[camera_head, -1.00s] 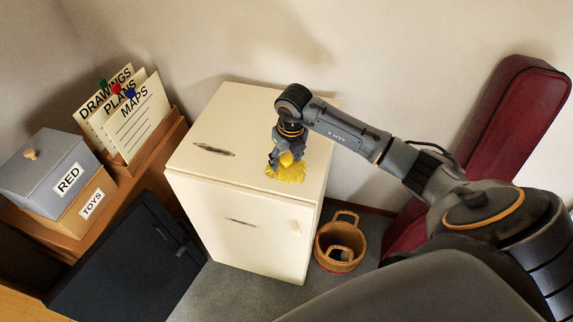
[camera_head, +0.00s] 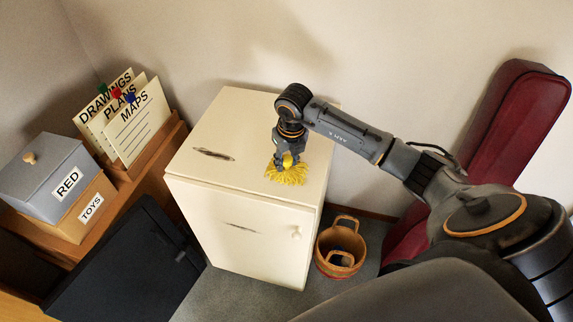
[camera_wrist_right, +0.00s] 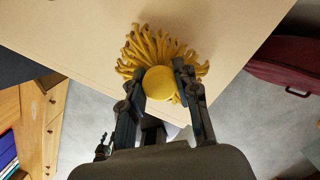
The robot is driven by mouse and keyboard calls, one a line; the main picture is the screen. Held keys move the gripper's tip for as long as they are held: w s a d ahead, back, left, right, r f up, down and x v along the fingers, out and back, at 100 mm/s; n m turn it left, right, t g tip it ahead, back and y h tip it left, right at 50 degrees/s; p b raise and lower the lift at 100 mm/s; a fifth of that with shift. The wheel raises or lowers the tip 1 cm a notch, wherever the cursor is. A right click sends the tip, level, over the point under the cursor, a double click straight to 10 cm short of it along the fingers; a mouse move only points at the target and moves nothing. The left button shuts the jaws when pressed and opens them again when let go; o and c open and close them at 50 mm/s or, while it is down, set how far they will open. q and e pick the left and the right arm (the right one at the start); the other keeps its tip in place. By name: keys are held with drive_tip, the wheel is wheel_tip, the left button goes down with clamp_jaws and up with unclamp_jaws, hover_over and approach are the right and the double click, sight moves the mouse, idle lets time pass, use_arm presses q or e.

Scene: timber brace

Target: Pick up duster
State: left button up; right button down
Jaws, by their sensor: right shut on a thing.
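The duster (camera_head: 287,174) is yellow with a shaggy fringe. It is at the front right part of the top of the cream cabinet (camera_head: 240,126). My right gripper (camera_head: 287,160) reaches down over it and is shut on it. In the right wrist view the duster's round yellow knob (camera_wrist_right: 160,83) sits between the two fingers of the right gripper (camera_wrist_right: 161,92), with the fringe spread beyond. I cannot tell whether the fringe touches the cabinet top. My left gripper is not in view.
A dark red case (camera_head: 500,125) leans on the wall at the right. At the left are a grey box marked RED (camera_head: 48,170), a TOYS box (camera_head: 88,212) and upright folders (camera_head: 135,125).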

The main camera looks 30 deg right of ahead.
drive_tip(key=s+a+r+b, duration=0.3)
drive_tip(key=s+a+r, duration=0.5)
drive_tip(key=s+r, duration=0.3)
drive_tip(key=shift+s+r, duration=0.35)
drive_tip(key=shift+r, duration=0.05)
drive_tip(key=c, duration=1.6)
unclamp_jaws()
drive_tip(key=c, duration=0.4)
